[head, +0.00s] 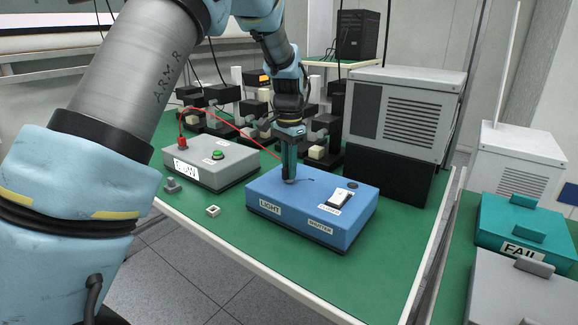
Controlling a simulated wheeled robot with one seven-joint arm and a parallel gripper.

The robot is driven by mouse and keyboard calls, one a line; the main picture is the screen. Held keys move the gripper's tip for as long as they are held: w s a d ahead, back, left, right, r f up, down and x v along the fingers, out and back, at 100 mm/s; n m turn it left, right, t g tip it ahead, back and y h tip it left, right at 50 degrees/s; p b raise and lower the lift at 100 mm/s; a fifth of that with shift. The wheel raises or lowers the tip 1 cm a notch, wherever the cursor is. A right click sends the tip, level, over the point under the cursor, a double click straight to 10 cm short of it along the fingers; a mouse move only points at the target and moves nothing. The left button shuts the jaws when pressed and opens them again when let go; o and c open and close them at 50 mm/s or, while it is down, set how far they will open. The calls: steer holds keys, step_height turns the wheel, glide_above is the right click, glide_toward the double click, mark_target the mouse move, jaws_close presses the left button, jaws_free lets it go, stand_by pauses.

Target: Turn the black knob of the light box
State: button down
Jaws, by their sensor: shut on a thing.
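The light box (290,235) is a blue box on the green bench, with "LIGHT" and "SHUTTER" labels on its front. A black-and-white rocker switch (341,199) sits on the right of its top. My gripper (289,180) points straight down over the left part of the box top, above the "LIGHT" label. It is shut on the black knob there, which is mostly hidden between and behind the fingers.
A grey box (210,172) with a green button, a display and a red cable stands left of the light box. Small grey parts lie in front of it. Optical mounts stand behind. A large vented grey unit (405,115) stands back right. A teal "FAIL" box (518,238) is at right.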

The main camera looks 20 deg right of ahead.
steer(key=n+p, duration=0.1)
steer(key=n, duration=0.5)
steer(key=shift+n, duration=0.3)
steer(key=n+p, duration=0.1)
steer(key=n, duration=0.4)
steer(key=shift+n, duration=0.4)
steer(key=c, duration=0.8)
jaws_free()
step_height(320, 180, up, 11)
steer(key=b, duration=0.2)
steer(key=shift+f+b, duration=0.1)
steer(key=shift+b, duration=0.3)
